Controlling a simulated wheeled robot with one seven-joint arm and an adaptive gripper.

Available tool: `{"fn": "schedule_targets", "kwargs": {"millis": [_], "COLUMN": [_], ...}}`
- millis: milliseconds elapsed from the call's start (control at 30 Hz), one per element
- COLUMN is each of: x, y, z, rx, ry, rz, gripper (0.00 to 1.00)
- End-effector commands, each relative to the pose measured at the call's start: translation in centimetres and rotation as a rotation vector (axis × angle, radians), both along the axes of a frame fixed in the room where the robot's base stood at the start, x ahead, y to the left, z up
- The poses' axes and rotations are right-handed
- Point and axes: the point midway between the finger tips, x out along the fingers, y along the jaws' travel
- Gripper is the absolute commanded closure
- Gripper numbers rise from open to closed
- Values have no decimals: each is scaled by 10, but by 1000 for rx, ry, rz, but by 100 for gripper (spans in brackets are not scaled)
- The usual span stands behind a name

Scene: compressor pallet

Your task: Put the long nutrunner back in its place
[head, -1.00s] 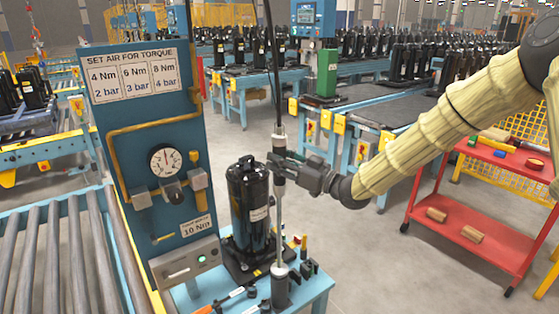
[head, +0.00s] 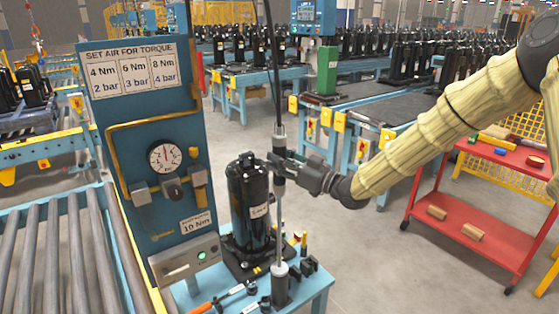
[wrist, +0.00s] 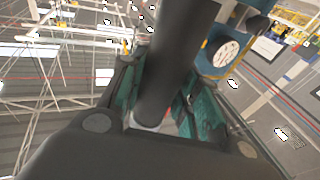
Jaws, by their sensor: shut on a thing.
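The long nutrunner (head: 280,205) hangs upright from a black hose, with a metal upper body and a thin pale shaft. My gripper (head: 281,166) is shut on its dark middle part, coming from the right. In the wrist view the nutrunner's dark barrel (wrist: 168,70) runs between the fingers. Its lower end meets the top of a dark upright holder (head: 281,289) at the bench's front. I cannot tell how deep the tip sits in it. A black compressor (head: 249,200) stands just left of the shaft.
The blue bench (head: 316,284) carries small black fixtures and an orange-handled tool (head: 214,303). A blue panel (head: 130,120) with a pressure gauge (head: 165,157) stands at left. A red cart (head: 480,235) stands at right. Bare floor lies between bench and cart.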

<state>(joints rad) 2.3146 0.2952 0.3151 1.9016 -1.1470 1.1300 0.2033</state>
Motion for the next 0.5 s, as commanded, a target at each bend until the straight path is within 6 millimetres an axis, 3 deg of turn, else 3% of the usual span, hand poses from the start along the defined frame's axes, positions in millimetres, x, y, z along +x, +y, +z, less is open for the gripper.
{"fn": "schedule_targets", "kwargs": {"millis": [133, 167, 267, 500], "x": [0, 0, 0, 0], "y": [0, 0, 0, 0], "z": [0, 1, 1, -1], "rx": [2, 2, 2, 0], "ry": [-4, -4, -4, -1], "rz": [0, 0, 0, 0], "gripper": [100, 65, 47, 43]}}
